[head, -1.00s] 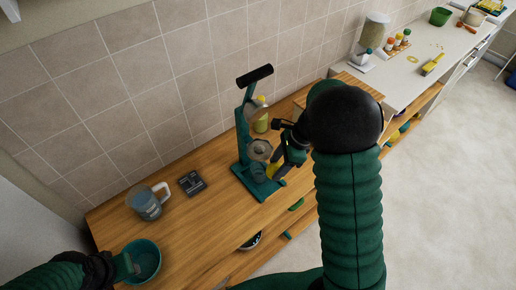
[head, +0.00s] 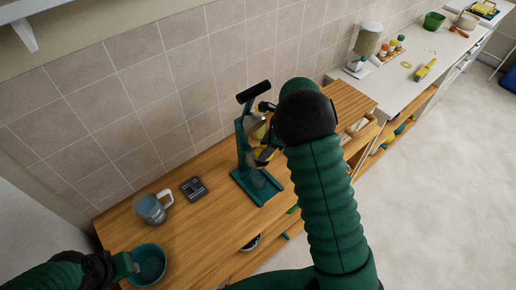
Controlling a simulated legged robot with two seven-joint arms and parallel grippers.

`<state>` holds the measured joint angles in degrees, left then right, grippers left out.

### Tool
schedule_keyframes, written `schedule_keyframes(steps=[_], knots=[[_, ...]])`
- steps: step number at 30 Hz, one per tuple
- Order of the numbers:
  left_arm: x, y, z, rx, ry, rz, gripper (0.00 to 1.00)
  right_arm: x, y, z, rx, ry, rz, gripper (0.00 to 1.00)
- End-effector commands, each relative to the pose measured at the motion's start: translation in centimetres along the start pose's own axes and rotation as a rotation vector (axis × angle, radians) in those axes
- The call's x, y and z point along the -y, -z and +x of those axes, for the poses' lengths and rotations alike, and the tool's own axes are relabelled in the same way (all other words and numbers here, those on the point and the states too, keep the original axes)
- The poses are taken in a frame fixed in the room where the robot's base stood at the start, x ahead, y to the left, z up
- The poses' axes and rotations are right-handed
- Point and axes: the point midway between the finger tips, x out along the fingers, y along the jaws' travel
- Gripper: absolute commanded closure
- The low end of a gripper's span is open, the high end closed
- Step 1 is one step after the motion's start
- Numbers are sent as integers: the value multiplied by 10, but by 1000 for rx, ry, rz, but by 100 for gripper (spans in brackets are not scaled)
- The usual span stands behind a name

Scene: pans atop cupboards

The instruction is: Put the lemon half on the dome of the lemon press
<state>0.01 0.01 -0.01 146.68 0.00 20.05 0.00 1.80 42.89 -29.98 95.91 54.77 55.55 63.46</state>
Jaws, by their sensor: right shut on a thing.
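The lemon press (head: 242,150) is a teal stand with a black-gripped lever, upright on the wooden counter. My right gripper (head: 263,149) is at the press, at about the height of its cup, and is shut on the yellow lemon half (head: 265,154). Only a small part of the lemon half shows. My forearm and gripper hide the dome, so I cannot tell whether the lemon touches it. My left gripper (head: 128,265) is at the rim of a teal bowl (head: 150,262) at the lower left; its jaws are unclear.
A glass jug (head: 150,208) and a dark scale (head: 194,188) stand left of the press. The wooden counter (head: 215,215) is clear in front of the scale.

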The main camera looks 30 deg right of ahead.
Motion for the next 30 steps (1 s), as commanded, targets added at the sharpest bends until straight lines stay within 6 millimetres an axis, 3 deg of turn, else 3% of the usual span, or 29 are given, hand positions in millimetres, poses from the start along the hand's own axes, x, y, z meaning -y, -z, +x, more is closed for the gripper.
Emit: schedule_keyframes(steps=[5, 11, 12, 16, 26, 30], knots=[[0, 2, -10, 0, 0, 0, 64, -1, -14, 24, -1, -3, 0, 90], [0, 2, -9, 0, 0, 0, 64, -1, -14, 27, 1, -1, 0, 90], [0, 2, -9, 0, 0, 0, 64, -1, -14, 27, 1, -1, 0, 46], [0, 2, -9, 0, 0, 0, 64, -1, -14, 27, 1, -1, 0, 29], [0, 2, -8, 0, 0, 0, 64, 0, -14, 25, 1, 0, 0, 28], [0, 1, -3, 0, 0, 0, 64, 1, -14, 7, 3, 3, -2, 28]])
